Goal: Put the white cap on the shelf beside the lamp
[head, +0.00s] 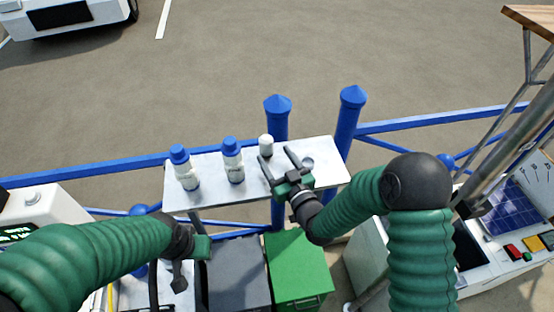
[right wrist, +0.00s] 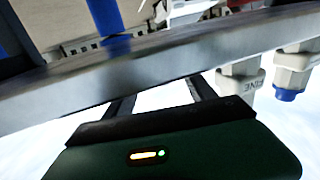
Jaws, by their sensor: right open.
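A white shelf board (head: 325,178) stands in front of the blue railing. A small white cylinder (head: 266,145) stands near its back edge, just beyond my right gripper; I cannot tell if it is the white cap. A small pale round thing (head: 308,163) lies right of the gripper, unclear. No lamp is clearly recognisable. My right gripper (head: 278,160) is open over the shelf, with nothing visible between its fingers. In the right wrist view its fingers (right wrist: 160,97) point at the shelf edge (right wrist: 130,85). My left gripper (head: 190,258) is low at the left, its jaws unclear.
Two white bottles with blue caps (head: 184,168) (head: 232,160) stand on the shelf's left half. Two blue posts (head: 277,118) (head: 348,120) rise behind it. A grey box (head: 238,272) and a green box (head: 298,268) stand below. A panel with coloured buttons (head: 513,252) is at right.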

